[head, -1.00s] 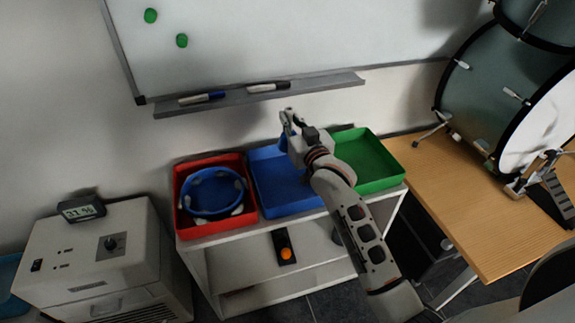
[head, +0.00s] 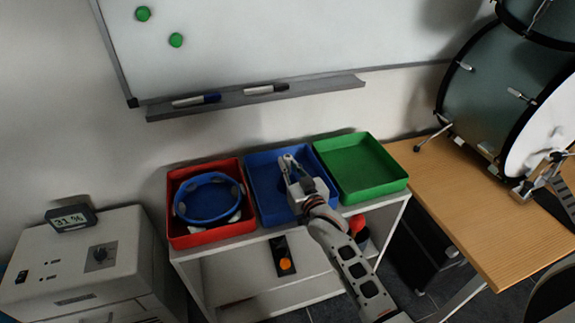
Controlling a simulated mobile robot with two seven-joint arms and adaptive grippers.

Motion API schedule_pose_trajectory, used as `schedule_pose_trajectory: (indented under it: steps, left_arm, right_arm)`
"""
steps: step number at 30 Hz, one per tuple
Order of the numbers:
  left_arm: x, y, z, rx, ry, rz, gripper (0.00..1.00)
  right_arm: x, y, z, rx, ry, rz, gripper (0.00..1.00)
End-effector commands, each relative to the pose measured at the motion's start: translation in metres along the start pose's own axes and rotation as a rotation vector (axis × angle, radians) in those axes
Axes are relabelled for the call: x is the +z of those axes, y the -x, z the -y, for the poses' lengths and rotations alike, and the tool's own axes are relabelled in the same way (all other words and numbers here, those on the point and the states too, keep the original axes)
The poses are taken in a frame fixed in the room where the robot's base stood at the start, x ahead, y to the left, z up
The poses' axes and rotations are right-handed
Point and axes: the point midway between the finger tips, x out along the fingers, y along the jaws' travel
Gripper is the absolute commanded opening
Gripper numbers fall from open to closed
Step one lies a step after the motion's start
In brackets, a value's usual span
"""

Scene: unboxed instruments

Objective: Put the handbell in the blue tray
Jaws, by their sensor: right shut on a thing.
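The blue tray (head: 267,162) stands on the white shelf unit between a red and a green tray. My right gripper (head: 290,160) is over the blue tray, pointing toward its back. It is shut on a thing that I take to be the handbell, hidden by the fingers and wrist. I cannot tell whether the held thing touches the tray floor. My left gripper is not in view.
The red tray (head: 205,237) holds a blue tambourine (head: 207,198). The green tray (head: 358,165) is empty. A dark device with an orange knob (head: 285,264) is on the lower shelf. A whiteboard ledge (head: 225,100) juts out above the trays.

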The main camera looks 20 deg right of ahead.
Motion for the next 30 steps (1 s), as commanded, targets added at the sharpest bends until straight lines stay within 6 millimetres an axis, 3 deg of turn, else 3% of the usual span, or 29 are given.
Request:
schedule_pose_trajectory:
  steps: [11, 12, 13, 25, 30]
  left_arm:
    - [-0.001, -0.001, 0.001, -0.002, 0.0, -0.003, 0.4]
    - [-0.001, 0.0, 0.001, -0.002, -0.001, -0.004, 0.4]
    - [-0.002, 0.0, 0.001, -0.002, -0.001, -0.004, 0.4]
    - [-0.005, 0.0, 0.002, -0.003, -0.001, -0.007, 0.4]
    - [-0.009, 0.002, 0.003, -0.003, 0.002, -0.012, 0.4]
  right_arm:
    - [0.002, 0.0, 0.0, 0.0, -0.002, -0.003, 0.0]
    - [0.001, 0.0, 0.0, 0.0, -0.001, -0.003, 0.23]
    - [0.001, 0.0, 0.0, 0.0, -0.001, -0.003, 0.29]
    - [-0.003, 0.0, 0.0, 0.0, 0.0, -0.003, 0.29]
    - [-0.002, 0.019, 0.0, 0.0, -0.001, -0.001, 0.29]
